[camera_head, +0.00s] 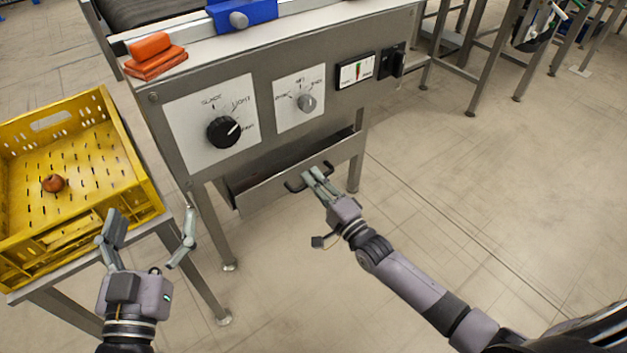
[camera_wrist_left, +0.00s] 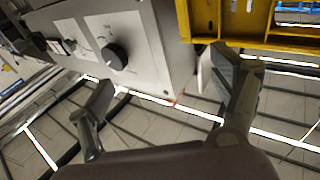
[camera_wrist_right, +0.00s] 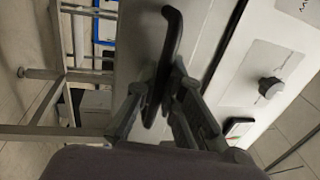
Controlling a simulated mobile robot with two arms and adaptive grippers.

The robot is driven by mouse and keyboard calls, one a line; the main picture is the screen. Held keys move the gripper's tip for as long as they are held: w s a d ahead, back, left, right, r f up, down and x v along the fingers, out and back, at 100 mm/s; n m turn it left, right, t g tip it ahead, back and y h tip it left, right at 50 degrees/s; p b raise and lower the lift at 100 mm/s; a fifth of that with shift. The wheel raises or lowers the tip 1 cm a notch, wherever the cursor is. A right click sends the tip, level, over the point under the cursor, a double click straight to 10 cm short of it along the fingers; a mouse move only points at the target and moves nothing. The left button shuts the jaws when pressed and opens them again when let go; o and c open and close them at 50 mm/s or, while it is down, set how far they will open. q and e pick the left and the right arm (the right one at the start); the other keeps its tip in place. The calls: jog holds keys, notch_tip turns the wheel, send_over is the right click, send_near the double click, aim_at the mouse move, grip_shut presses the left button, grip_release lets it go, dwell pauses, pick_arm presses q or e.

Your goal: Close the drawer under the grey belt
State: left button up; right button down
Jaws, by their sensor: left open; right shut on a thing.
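The drawer (camera_head: 270,192) hangs under the grey belt unit and stands partly open, with a gap showing above its front panel. Its dark bar handle (camera_head: 294,185) sits on the front panel. My right gripper (camera_head: 315,173) is shut on the handle. In the right wrist view the handle (camera_wrist_right: 172,40) runs between the fingers of the right gripper (camera_wrist_right: 160,100). My left gripper (camera_head: 150,228) is open and empty, in front of the yellow crate's near right corner. The left gripper's spread fingers also show in the left wrist view (camera_wrist_left: 165,95).
The yellow crate (camera_head: 140,180) with one round brown fruit (camera_head: 53,183) stands on a stand at left. The control panel has a black knob (camera_head: 223,132) and a grey knob (camera_head: 306,103). Orange blocks (camera_head: 155,58) lie on the ledge.

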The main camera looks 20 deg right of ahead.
aim_at(303, 171)
jog(key=w+b, duration=0.1)
jog(key=w+a, duration=0.1)
jog(key=w, duration=0.1)
jog(key=shift+w+a+f+b, duration=0.1)
jog(key=shift+w+b, duration=0.2)
jog(key=shift+b, duration=0.05)
jog(key=shift+w, duration=0.1)
jog(key=c, duration=2.2)
grip_release()
jog(key=shift+r, duration=0.2)
jog(key=shift+o, duration=0.8)
jog(key=shift+w, duration=0.1)
jog(key=shift+o, duration=0.4)
jog(key=shift+a+f, duration=0.1)
pick_arm(q)
notch_tip(303, 171, up, 7)
jog(key=s+t+h, duration=0.1)
jog(key=s+t, duration=0.1)
jog(key=t, duration=0.2)
jog(key=shift+s+d+f, duration=0.15)
jog(key=shift+d, duration=0.05)
